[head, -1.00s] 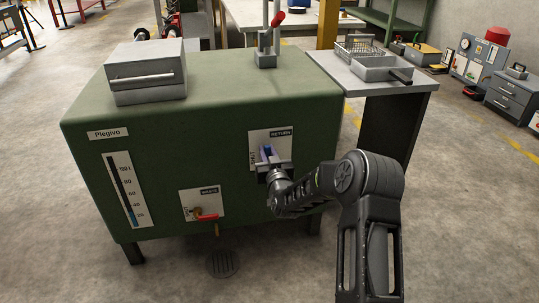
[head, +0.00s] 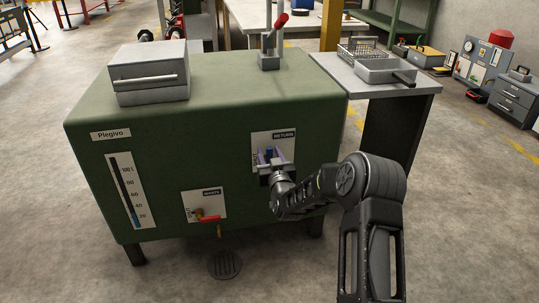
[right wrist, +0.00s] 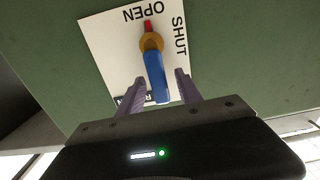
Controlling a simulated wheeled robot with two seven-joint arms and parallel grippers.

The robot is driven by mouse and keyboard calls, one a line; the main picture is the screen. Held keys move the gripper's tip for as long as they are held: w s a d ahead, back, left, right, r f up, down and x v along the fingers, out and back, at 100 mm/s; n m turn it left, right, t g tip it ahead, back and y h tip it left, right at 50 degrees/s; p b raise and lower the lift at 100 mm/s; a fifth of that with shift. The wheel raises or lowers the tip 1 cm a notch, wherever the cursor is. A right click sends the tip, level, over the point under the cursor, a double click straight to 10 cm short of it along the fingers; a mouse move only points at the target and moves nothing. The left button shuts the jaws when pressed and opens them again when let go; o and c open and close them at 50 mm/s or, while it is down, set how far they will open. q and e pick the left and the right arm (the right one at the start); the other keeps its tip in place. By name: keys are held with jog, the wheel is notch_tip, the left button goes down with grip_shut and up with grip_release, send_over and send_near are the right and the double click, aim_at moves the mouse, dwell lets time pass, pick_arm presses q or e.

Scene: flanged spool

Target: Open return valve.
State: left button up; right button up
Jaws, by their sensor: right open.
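The return valve is on a white plate (head: 287,148) marked RETURN, high on the front right of the green tank. Its blue lever (right wrist: 157,78) sits on a brass hub (right wrist: 151,42) with a short red tip opposite. In the right wrist view the red tip lies beside the OPEN word, and SHUT is printed to the right. My right gripper (right wrist: 162,92) is open. Its purple fingers stand on both sides of the blue lever, with gaps visible. In the head view the gripper (head: 270,160) covers part of the plate. My left gripper is out of view.
The green tank (head: 160,160) has a level gauge (head: 127,190) and a lower WASTE plate with a red-handled valve (head: 208,219). A grey box (head: 149,72) and a red-handled lever (head: 274,35) are on top. A side table (head: 425,87) holds trays. A drain (head: 224,265) lies below.

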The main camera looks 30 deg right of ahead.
jog(key=p+v, duration=0.1)
jog(key=v, duration=0.6)
jog(key=shift+s+a+p, duration=0.15)
jog(key=shift+s+p, duration=0.25)
